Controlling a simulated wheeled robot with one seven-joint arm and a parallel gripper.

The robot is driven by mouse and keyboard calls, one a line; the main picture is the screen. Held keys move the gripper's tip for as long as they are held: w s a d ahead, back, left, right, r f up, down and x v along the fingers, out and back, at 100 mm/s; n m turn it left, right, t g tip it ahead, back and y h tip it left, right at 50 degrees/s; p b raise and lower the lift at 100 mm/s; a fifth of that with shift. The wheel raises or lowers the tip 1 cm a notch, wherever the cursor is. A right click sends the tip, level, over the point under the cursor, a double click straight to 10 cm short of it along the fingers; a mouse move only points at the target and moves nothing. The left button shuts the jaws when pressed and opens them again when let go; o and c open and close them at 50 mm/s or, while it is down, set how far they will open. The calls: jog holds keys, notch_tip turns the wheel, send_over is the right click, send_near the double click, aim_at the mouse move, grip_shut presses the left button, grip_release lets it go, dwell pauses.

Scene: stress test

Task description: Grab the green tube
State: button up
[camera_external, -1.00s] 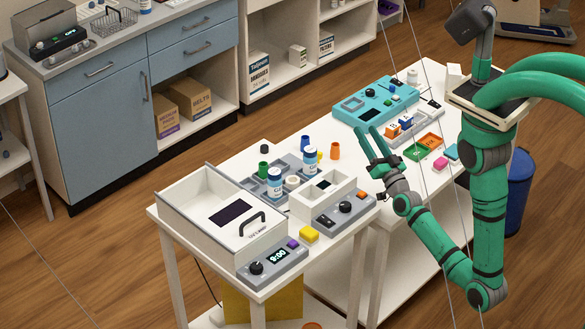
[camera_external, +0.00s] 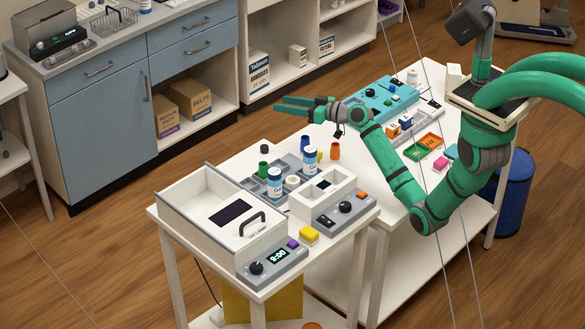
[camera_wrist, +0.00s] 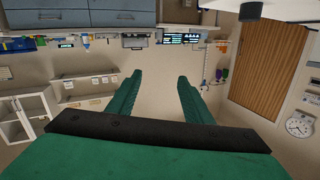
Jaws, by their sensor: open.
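The green tube (camera_external: 263,169) is a small upright green cylinder at the left end of the grey tray (camera_external: 247,184) on the near white table. My gripper (camera_external: 278,105) is open and empty. In the external view it is raised above the tables, with its fingers pointing left, and appears above and beyond the tube in the picture. In the wrist view my two green fingers (camera_wrist: 159,88) are spread apart with nothing between them. The wrist camera looks out at the room's wall and shelves, so the tube is not in that view.
A white open box with a handle (camera_external: 196,196) stands in front. A teal device (camera_external: 372,92) sits farther back.

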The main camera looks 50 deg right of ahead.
aim_at(267, 164)
jog(key=s+a+f+n+g+y, duration=0.1)
jog(key=a+n+g+y, duration=0.1)
jog(key=a, duration=0.1)
jog(key=s+a+f+n+g+y, duration=0.1)
jog(key=a+n+g, duration=0.1)
jog(key=a, duration=0.1)
jog(key=s+a+f+n+g+y, duration=0.1)
jog(key=a+n+g+y, duration=0.1)
jog(key=a+n+g, duration=0.1)
jog(key=shift+a+f+y, duration=0.1)
jog(key=shift+y, duration=0.2)
jog(key=s+a+n+g, duration=0.1)
jog(key=s+a+n+g+y, duration=0.1)
jog(key=s+g, duration=0.1)
jog(key=s+a+n+g, duration=0.1)
jog(key=n, duration=0.1)
jog(key=shift+s+g+y, duration=0.15)
jog(key=shift+g+y, duration=0.15)
jog(key=s+n+g, duration=0.2)
jog(key=s+n, duration=0.1)
jog(key=s+r+n+g, duration=0.1)
jog(key=s+g, duration=0.1)
jog(key=shift+a, duration=0.35)
jog(key=x, duration=1)
jog(key=shift+a+f, duration=0.1)
jog(key=shift+a, duration=0.25)
jog(key=c, duration=1.1)
